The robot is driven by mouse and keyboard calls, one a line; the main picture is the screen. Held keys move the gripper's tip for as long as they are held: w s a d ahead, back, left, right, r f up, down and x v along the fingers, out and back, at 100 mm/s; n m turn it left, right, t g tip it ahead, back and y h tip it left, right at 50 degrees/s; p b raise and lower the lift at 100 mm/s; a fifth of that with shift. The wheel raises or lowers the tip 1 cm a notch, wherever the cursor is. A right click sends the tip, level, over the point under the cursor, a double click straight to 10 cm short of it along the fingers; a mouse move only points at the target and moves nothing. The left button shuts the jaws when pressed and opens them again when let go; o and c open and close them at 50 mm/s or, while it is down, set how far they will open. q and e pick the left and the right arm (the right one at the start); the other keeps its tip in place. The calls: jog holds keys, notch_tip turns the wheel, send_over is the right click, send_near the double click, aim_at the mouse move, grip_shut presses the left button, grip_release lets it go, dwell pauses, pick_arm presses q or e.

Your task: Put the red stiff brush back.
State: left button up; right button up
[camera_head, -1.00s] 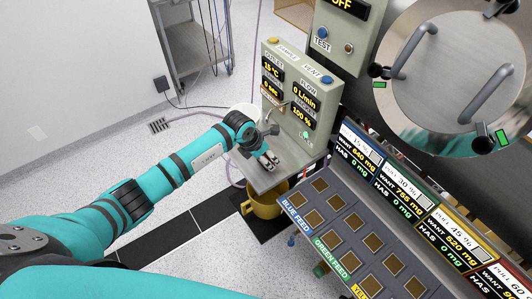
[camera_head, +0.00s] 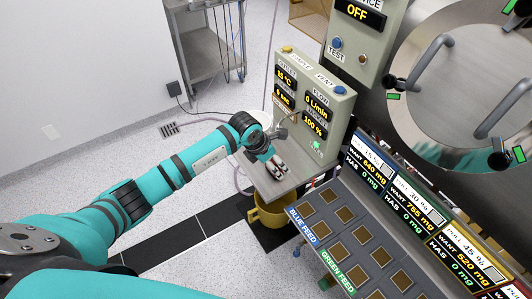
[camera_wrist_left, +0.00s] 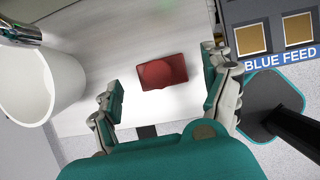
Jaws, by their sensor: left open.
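My left gripper (camera_head: 278,168) is over the small grey shelf (camera_head: 297,172) below the sample panel. In the left wrist view its two fingers stand wide apart. A flat dark-red rectangular piece with a brighter round part (camera_wrist_left: 163,72) shows between and beyond the fingertips, over the pale shelf surface. The fingers do not touch it. It may be the red stiff brush; I see no handle or bristles. In the head view I cannot make out this red piece near the gripper. My right gripper is not in view.
A white cup (camera_wrist_left: 25,85) stands left of the fingers in the wrist view. The sample panel (camera_head: 312,105) rises behind the shelf. A yellow pot (camera_head: 270,214) is below it. The feed tray (camera_head: 345,235) and a large round door (camera_head: 465,75) are to the right.

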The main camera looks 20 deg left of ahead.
pick_arm(q)
jog(key=b+v, duration=0.2)
jog(key=v, duration=0.7)
jog(key=shift+r, duration=0.2)
jog(key=shift+a, duration=0.1)
